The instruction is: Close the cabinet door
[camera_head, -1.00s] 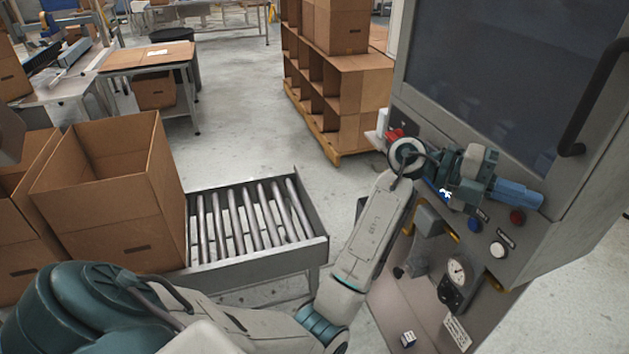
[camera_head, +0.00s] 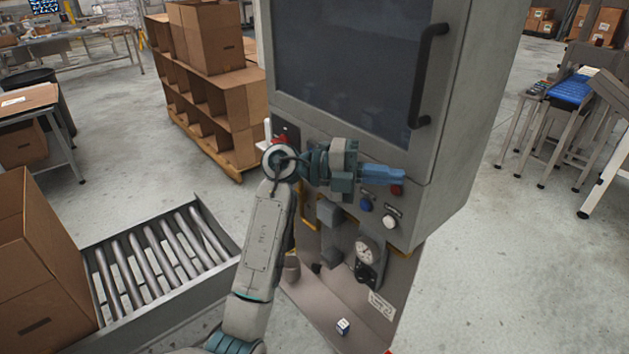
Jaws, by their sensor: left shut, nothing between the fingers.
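The grey cabinet (camera_head: 450,190) stands in the middle of the view. Its door has a dark window (camera_head: 345,70) and a black vertical bar handle (camera_head: 427,75) near its right edge. The door looks about flush with the cabinet front; I see no clear gap, but cannot tell whether it is fully shut. My left gripper (camera_head: 402,175) is shut and empty, its blue fingers pointing right. It is in front of the button panel, below the window and the handle. I cannot tell whether it touches the panel. My right gripper is out of view.
Below the panel are a gauge (camera_head: 366,251) and a small white cube (camera_head: 342,327). A roller conveyor (camera_head: 165,258) and a cardboard box (camera_head: 40,265) are at lower left. Stacked brown boxes (camera_head: 205,100) stand behind. Floor is open right of the cabinet.

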